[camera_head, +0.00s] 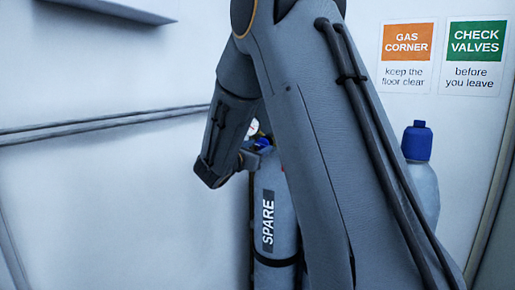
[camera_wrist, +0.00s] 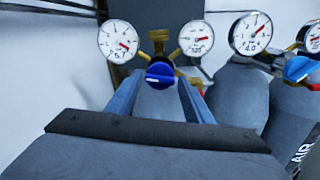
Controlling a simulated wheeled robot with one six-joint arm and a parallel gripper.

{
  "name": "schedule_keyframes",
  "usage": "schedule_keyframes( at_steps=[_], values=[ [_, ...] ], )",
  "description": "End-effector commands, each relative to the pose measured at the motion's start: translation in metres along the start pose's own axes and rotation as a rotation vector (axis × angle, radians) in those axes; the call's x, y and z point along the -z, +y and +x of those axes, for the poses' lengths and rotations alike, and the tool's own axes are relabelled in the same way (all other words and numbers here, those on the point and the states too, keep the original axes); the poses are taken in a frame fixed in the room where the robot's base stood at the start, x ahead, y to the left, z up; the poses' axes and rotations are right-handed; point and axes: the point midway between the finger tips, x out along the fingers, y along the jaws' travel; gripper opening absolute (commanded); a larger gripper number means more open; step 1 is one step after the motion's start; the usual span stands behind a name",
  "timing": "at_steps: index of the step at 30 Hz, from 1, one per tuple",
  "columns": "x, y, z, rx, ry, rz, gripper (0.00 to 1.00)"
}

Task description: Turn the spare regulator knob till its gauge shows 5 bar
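The spare cylinder (camera_head: 275,215), labelled SPARE, stands behind my arm in the head view. Its blue regulator knob (camera_wrist: 159,75) has a white mark pointing left in the wrist view. The left gauge (camera_wrist: 118,41) has a red needle and a small figure like 6.7 or 5.7, hard to read. The right gauge (camera_wrist: 196,39) on the same brass body has a red needle too; its figure is unclear. My gripper (camera_wrist: 159,80) has one finger on each side of the knob, apparently with narrow gaps. In the head view my arm hides most of the regulator.
Another gauge (camera_wrist: 250,33), reading about 4.0, and a lighter blue knob (camera_wrist: 298,69) belong to neighbouring regulators at the right, near an AIR-labelled cylinder (camera_wrist: 302,150). A blue-capped bottle (camera_head: 420,180) stands right of my arm.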

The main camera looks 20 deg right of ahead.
Motion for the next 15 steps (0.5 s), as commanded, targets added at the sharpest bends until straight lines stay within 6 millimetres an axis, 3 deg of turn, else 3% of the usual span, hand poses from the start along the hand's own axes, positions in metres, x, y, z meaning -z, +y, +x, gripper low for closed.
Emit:
schedule_keyframes(
  at_steps=[1, 5, 10, 15],
  values=[
    [0.0, 0.0, -0.0001, 0.0, 0.0, 0.0, 0.38],
    [-0.0001, 0.0001, -0.0003, 0.0, 0.0, 0.0, 0.16],
    [0.0001, 0.0001, -0.0004, 0.0, 0.0, -0.028, 0.15],
    [0.0004, 0.0002, -0.0004, 0.0, 0.0, -0.172, 0.15]
  ],
)
